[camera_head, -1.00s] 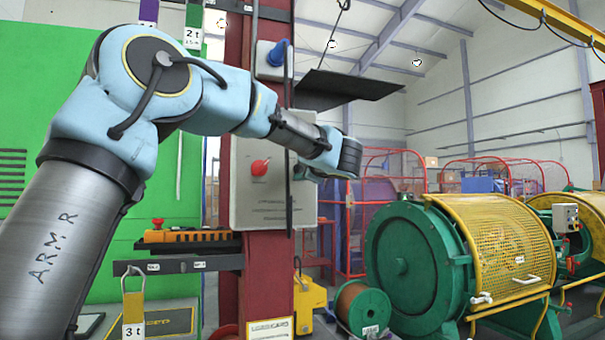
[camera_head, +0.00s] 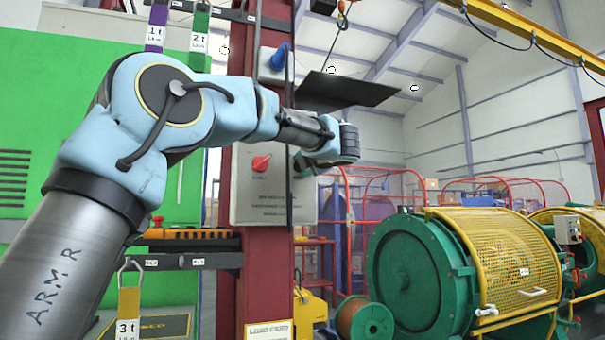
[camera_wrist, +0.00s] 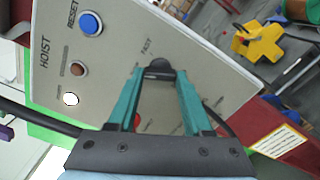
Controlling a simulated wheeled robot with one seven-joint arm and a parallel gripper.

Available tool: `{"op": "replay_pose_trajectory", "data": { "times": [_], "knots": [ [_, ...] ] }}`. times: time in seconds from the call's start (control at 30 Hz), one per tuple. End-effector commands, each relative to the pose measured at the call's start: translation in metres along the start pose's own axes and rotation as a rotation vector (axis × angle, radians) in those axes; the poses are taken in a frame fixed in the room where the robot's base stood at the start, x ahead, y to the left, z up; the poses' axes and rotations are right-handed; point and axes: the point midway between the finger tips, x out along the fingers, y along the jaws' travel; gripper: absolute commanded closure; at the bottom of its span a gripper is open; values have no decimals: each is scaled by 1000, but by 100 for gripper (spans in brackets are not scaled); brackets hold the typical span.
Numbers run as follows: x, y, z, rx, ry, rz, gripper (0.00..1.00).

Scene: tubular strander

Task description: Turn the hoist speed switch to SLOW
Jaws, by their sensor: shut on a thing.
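The grey hoist panel (camera_wrist: 110,60) fills much of the wrist view, marked HOIST and RESET. A black knob (camera_wrist: 158,66) stands on it between the tips of my gripper (camera_wrist: 158,76). The teal fingers are shut on this knob. In the head view my wrist reaches the right side of a grey box (camera_head: 262,195) on a red column, and my fingertips are mostly hidden.
A blue button (camera_wrist: 90,24), a brown button (camera_wrist: 78,69) and a white lamp (camera_wrist: 70,99) sit left of the knob. In the head view, a red knob (camera_head: 261,162) is on the box front. A dark plate (camera_head: 345,92) hangs above my wrist. A green drum (camera_head: 405,265) stands right.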

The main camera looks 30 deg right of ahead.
Motion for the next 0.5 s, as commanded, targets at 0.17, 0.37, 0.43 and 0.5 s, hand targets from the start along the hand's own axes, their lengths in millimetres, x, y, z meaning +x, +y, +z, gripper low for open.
{"op": "replay_pose_trajectory", "data": {
  "times": [0.17, 0.37, 0.43, 0.5],
  "knots": [
    [0, -2, 0, -62, -1, -1, 100],
    [0, -2, 0, -93, -1, -2, 100],
    [0, -1, 0, -97, 0, -2, 100],
    [0, -1, 0, -99, 0, -2, 100]
  ]
}}
